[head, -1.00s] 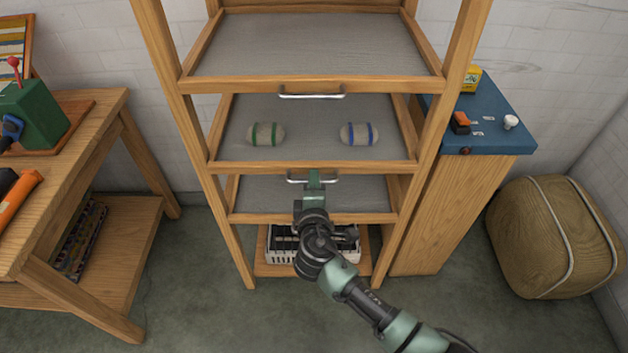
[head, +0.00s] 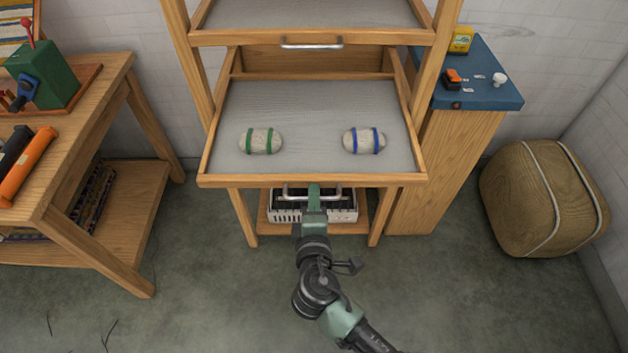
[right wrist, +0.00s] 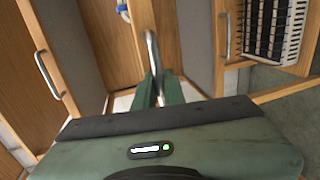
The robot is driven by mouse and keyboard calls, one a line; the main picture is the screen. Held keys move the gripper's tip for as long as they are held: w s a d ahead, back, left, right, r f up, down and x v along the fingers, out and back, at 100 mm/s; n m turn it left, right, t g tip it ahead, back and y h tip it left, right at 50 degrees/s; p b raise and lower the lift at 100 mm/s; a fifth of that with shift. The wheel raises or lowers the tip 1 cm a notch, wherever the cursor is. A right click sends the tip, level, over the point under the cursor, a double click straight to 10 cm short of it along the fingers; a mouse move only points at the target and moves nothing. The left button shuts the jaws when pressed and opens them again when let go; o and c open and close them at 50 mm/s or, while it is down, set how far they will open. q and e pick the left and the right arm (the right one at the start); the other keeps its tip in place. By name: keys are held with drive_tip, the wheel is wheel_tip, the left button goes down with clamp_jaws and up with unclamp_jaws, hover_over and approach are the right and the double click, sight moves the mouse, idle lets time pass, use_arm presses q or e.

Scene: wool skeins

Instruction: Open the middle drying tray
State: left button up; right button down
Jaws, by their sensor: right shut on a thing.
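The middle drying tray (head: 250,181) is pulled out of the wooden rack toward me, with a gap showing behind its back edge. Two pale skeins lie apart on its grey mesh: one with green bands (head: 261,141) at left, one with blue bands (head: 364,141) at right. My right gripper (head: 314,190) is shut on the metal bar handle (head: 290,194) at the tray's front. In the right wrist view the fingers (right wrist: 158,90) close around the handle (right wrist: 152,50). My left gripper is out of view.
The upper tray (head: 230,38) is in the rack above. A white basket (head: 345,212) stands on the rack's bottom shelf. A wooden bench (head: 100,100) is at left, a blue-topped cabinet (head: 490,97) and woven pouf (head: 540,200) at right. Floor around my arm is mostly clear.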

drive_tip(key=shift+f+v, duration=0.2)
drive_tip(key=shift+v, duration=0.85)
drive_tip(key=c, duration=1.5)
unclamp_jaws()
drive_tip(key=b+v, duration=0.1)
drive_tip(key=v, duration=0.6)
drive_tip(key=shift+s, duration=0.4)
